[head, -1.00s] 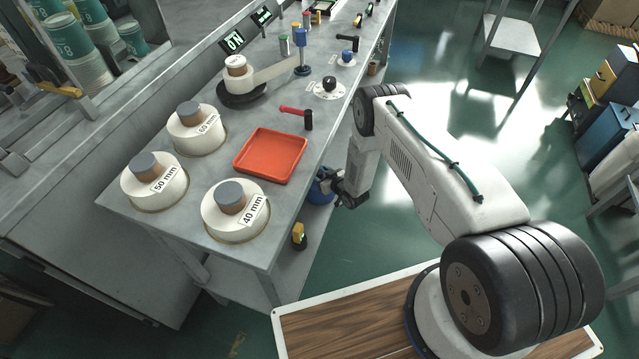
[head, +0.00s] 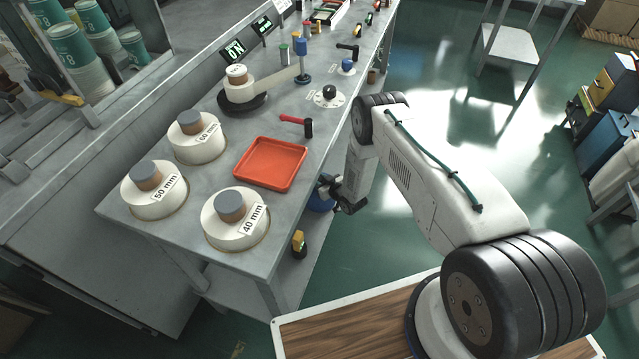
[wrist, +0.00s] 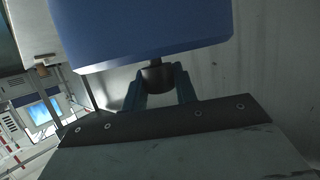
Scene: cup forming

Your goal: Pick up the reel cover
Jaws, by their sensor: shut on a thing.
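The reel cover (wrist: 140,32) is a wide blue disc with a dark knob (wrist: 157,75). In the wrist view it fills the top of the picture. My gripper (wrist: 158,88) is shut on the knob, one blue finger on each side, with the cover beyond the fingertips. In the head view my gripper (head: 332,189) hangs beside the right edge of the bench, and part of the blue cover (head: 319,202) shows next to it. The rest of the cover is hidden behind the bench edge and the gripper.
A yellow-and-black item (head: 299,243) is at the bench's side.

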